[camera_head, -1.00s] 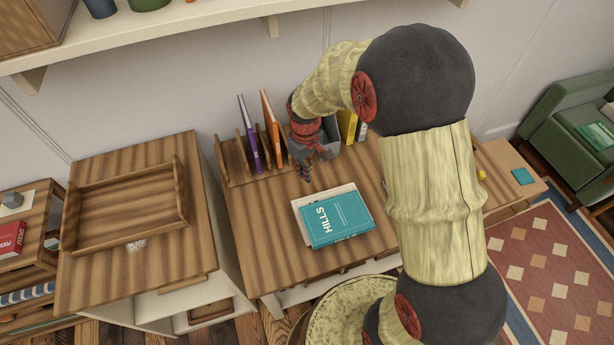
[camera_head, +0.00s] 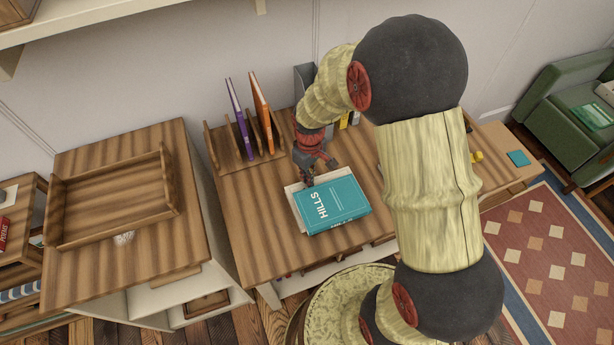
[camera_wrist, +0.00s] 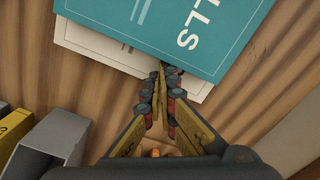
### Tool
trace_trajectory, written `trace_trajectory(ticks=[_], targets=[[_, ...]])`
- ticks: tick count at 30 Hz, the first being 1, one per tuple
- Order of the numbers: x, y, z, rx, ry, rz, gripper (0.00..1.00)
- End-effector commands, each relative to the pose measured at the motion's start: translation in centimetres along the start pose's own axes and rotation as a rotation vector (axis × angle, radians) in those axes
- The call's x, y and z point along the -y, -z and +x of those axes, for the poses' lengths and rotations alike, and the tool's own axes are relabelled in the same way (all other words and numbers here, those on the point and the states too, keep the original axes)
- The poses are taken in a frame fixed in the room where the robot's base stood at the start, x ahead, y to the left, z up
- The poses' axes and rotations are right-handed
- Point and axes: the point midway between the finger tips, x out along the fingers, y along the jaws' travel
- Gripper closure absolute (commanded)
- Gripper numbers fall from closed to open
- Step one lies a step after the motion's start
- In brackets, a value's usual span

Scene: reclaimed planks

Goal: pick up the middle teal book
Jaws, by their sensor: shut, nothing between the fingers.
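A teal book (camera_head: 331,205) with "HILLS" on its cover lies flat on the wooden desk, on top of a cream book or paper (camera_head: 293,192) that sticks out at its left and back edges. In the wrist view the teal book (camera_wrist: 187,28) fills the top, with the cream item (camera_wrist: 95,42) showing below it. My gripper (camera_head: 309,182) is at the back left edge of this pair. In the wrist view my gripper's fingertips (camera_wrist: 160,72) are together and empty, over the cream item beside the teal book's edge. Whether they touch it cannot be told.
A wooden rack (camera_head: 221,142) behind holds a purple book (camera_head: 238,119) and an orange book (camera_head: 261,111). A grey holder (camera_wrist: 49,140) and a yellow item (camera_wrist: 12,128) stand near my gripper. A wooden tray (camera_head: 112,202) sits on the left cabinet. Desk left of the books is clear.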

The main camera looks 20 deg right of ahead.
Motion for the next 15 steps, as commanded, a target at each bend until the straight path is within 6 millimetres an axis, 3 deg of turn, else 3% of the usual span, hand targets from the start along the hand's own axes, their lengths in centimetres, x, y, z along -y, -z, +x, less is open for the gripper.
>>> trace_trajectory(ticks=[5,15], targets=[[0.0,-0.2,-0.1,0.001,0.001,0.001,1.00],[0.0,-5.2,-0.2,0.001,0.000,0.001,1.00]])
